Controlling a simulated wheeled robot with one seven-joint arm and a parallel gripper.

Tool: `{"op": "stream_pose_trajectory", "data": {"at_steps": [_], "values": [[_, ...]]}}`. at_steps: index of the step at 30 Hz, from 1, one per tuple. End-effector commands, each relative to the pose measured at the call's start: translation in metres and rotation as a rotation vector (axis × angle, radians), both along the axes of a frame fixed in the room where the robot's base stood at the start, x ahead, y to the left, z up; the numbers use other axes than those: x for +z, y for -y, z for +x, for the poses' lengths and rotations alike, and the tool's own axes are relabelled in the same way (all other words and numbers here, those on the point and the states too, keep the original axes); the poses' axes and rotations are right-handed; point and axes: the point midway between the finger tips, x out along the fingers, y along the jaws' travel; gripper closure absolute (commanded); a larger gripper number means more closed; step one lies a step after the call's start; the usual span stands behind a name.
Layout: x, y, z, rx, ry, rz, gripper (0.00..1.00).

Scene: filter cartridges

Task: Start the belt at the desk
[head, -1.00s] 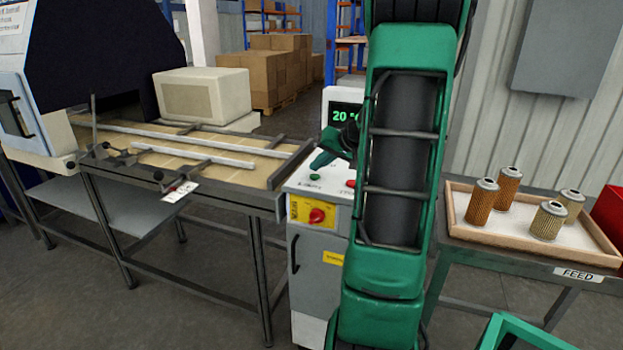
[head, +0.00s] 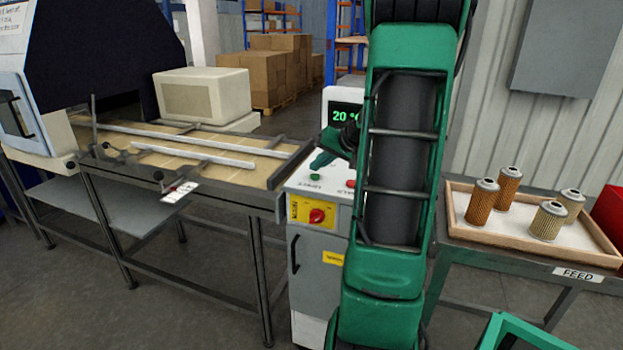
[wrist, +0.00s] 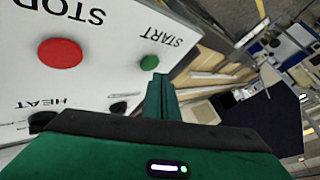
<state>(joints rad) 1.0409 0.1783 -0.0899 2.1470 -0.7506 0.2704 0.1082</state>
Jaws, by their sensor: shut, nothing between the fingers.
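The control desk (head: 322,262) is a grey cabinet with a sloped white top, standing at the right end of the belt (head: 225,165). A green START button (head: 315,177) and a red button (head: 350,183) sit on its top. In the wrist view the green START button (wrist: 148,62) and the red STOP button (wrist: 60,53) show with their labels upside down. My gripper (head: 318,164) is shut and empty, its tips just above the green button. In the wrist view the closed fingers (wrist: 160,82) point at START with a small gap in the picture; contact cannot be told.
A screen (head: 345,112) on the desk reads 20. A red knob on yellow (head: 317,216) is on the desk front. A tray (head: 455,232) with several filter cartridges stands on the FEED table at right. Metal guide rails (head: 195,153) lie over the belt.

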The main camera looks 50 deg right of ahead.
Motion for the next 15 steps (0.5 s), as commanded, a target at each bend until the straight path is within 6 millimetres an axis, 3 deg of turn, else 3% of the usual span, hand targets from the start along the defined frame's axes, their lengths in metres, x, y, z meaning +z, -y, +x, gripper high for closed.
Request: {"op": "stream_pose_trajectory", "data": {"at_steps": [15], "values": [[-0.0078, -0.0001, -0.0004, 0.0, 0.0, 0.0, 1.0]]}}
